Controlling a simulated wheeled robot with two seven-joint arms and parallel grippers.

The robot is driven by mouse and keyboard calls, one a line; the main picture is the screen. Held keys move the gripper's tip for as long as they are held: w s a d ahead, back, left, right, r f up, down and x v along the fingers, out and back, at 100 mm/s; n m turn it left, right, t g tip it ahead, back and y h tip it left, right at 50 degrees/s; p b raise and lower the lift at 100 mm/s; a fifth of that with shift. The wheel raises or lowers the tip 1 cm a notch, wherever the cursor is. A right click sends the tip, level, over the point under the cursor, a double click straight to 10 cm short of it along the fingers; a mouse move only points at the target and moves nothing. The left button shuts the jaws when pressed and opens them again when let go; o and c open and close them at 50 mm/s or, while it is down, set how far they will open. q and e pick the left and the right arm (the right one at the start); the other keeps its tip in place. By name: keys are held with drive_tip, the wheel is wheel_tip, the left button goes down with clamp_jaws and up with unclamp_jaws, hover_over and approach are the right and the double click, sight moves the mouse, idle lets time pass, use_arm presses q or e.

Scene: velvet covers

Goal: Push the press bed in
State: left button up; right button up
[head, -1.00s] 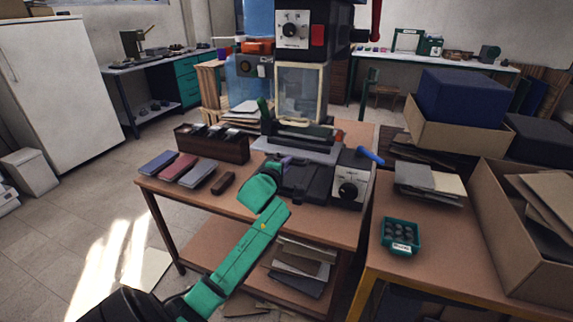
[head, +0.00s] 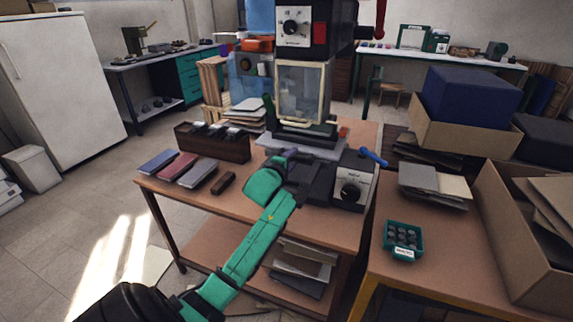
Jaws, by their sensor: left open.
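The press (head: 303,45) stands at the back of the brown worktable, with a dial and a red patch on its upper housing. Under its pale-framed clear guard (head: 300,92) lies the dark green press bed (head: 305,133), low above a light grey plate. My left gripper (head: 286,155) is in front of the bed, at the plate's front left edge. Its fingers are small and partly hidden by my teal wrist; it is open, with nothing visible held. Whether it touches the bed cannot be told. My right gripper is out of view.
A dark unit with a dial box (head: 350,188) and blue lever (head: 373,157) sits in front of the press. A dark wooden rack (head: 212,145) and several covers (head: 178,168) lie left. A side table at right holds a green tray (head: 403,254) and boxes.

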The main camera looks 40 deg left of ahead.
use_arm(q)
drive_tip(key=v, duration=1.4)
drive_tip(key=shift+d, duration=0.1)
